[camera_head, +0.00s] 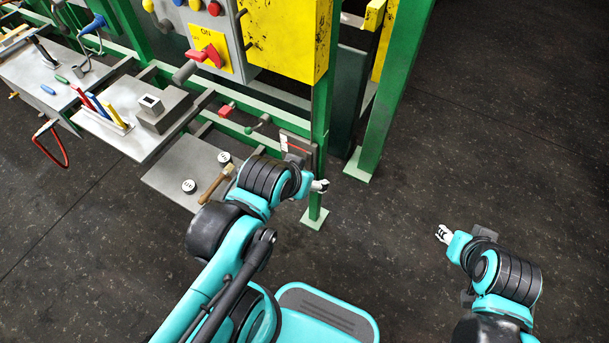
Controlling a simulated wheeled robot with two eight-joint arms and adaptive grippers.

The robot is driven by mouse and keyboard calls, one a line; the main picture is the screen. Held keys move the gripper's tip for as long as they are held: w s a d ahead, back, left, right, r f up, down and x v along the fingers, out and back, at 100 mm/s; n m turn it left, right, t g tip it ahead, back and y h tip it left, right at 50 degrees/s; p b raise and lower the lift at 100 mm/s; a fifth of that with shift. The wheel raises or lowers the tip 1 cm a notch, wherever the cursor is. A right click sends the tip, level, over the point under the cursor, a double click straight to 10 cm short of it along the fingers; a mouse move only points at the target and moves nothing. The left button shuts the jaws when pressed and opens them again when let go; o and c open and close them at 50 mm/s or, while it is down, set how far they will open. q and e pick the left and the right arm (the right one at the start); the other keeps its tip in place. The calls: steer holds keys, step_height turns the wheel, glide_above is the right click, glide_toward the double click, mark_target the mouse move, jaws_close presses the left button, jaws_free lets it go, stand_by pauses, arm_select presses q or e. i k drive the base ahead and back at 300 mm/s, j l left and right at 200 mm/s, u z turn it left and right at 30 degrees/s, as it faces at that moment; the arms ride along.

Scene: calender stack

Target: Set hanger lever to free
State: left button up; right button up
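No lever in view carries a readable hanger label. A small lever with a green knob (249,129) and one with a red grip (226,110) sit on the green rail. A grey plate with red and white marks (296,143) is on the green post, partly hidden behind my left wrist; any lever on it is hard to make out. My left gripper (321,186) is just below this plate, beside the post; whether it touches anything is unclear. My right gripper (443,234) is over bare floor, well right of the frame. The finger openings are too small to tell.
A control box with a red switch on a yellow ON plate (209,49) is above. Grey shelves (131,146) at the left hold tools, and a hammer (214,184) lies near my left arm. Green posts (392,90) stand close by. The floor at the right is clear.

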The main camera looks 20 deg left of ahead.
mark_target(249, 131)
steer(key=u, duration=1.35)
